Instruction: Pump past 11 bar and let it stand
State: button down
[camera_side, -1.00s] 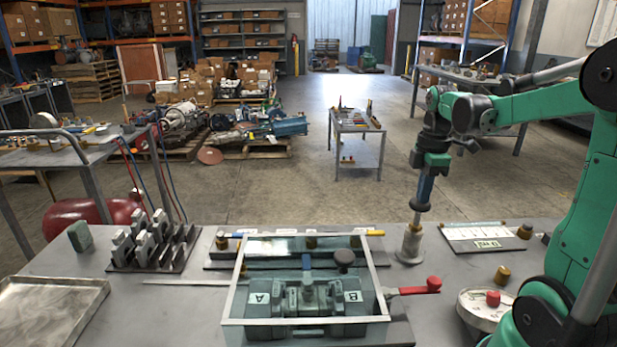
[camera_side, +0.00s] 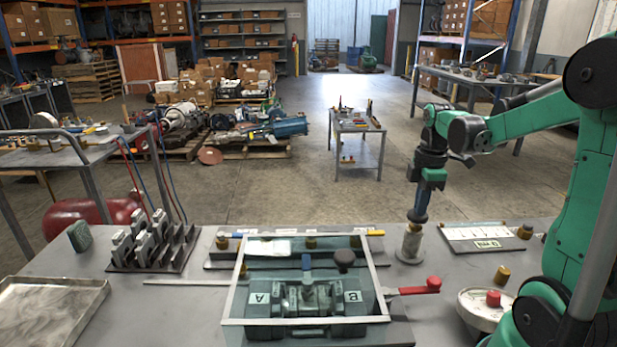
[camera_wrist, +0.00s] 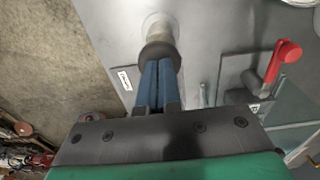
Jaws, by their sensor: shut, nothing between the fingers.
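The hand pump (camera_side: 410,246) is a grey cylinder on a flange, standing upright on the bench, with a dark round knob (camera_side: 417,215) on top. My gripper (camera_side: 419,208) is shut and empty, its blue fingertips against the knob from above. In the wrist view, the shut fingers (camera_wrist: 157,62) meet the dark knob (camera_wrist: 157,50), with the pale pump body (camera_wrist: 159,28) beyond. A round dial gauge (camera_side: 482,311) with a red cap lies at the right front; its reading is too small to make out. A clear framed cover (camera_side: 232,300) stands over a green block marked A and B.
A red-handled lever (camera_side: 420,287) sticks out right of the cover, close to the pump. A labelled plate (camera_side: 484,238) lies right of the pump. A rack of grey parts (camera_side: 152,246) and a metal tray (camera_side: 50,312) are at left. The bench's left front is otherwise mostly clear.

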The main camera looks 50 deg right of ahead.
notch_tip(320, 180, up, 14)
jog(key=shift+f, duration=0.25)
jog(key=shift+s, duration=0.1)
dwell(0.5)
jog(key=w+a+f+m+t, duration=0.1)
jog(key=a+f+m+t, duration=0.1)
jog(key=a, duration=0.5)
jog(key=w+a+f+m+t, duration=0.1)
jog(key=a+f+m+t, duration=0.1)
jog(key=a+f+m, duration=0.2)
jog(key=w+a+f+m+t, duration=0.1)
jog(key=a+f+m+t, duration=0.2)
jog(key=a, duration=0.7)
jog(key=shift+f, duration=0.7)
jog(key=shift+d, duration=0.1)
